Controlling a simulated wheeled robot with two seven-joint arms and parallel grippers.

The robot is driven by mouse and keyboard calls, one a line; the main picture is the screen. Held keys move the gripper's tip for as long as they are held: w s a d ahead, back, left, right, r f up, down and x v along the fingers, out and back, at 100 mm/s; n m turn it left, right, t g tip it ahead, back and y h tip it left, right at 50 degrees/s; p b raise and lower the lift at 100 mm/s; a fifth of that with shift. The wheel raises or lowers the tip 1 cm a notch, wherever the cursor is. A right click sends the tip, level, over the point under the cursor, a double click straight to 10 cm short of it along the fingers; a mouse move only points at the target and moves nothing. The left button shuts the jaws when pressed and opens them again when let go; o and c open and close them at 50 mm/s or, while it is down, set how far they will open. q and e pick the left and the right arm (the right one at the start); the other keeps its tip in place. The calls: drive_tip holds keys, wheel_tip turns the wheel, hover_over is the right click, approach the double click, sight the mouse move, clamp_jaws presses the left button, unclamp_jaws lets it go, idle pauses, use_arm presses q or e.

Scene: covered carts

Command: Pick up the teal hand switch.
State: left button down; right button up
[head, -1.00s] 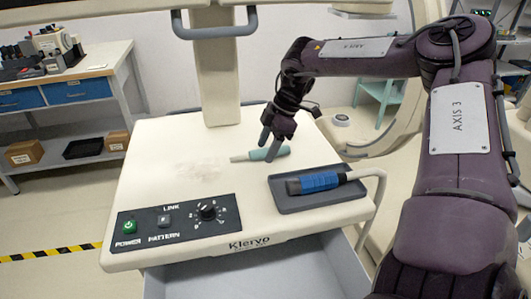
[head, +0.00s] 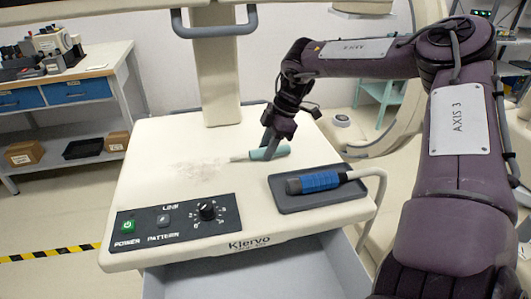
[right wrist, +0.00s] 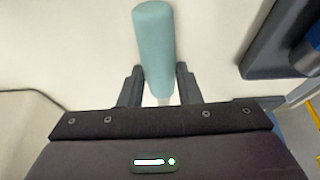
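The teal hand switch (head: 273,152) lies on the cream cart top, with its thin pale end pointing left in the head view. In the right wrist view the teal switch (right wrist: 153,40) runs lengthwise up the picture, its near end between the fingers. My right gripper (head: 269,143) is down at the switch and partly covers it. In the right wrist view the right gripper (right wrist: 160,82) has one finger on each side of the switch, very close to it. It looks open, with contact hard to judge. My left gripper is not in view.
A dark tray (head: 345,203) with a blue-gripped probe (head: 318,182) and a cable sits right in front of the switch. A control panel (head: 175,223) with a knob is at the front left. A post and handle (head: 215,28) stand behind. The cart's left side is mostly clear.

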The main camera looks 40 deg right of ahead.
drive_tip(key=c, duration=0.3)
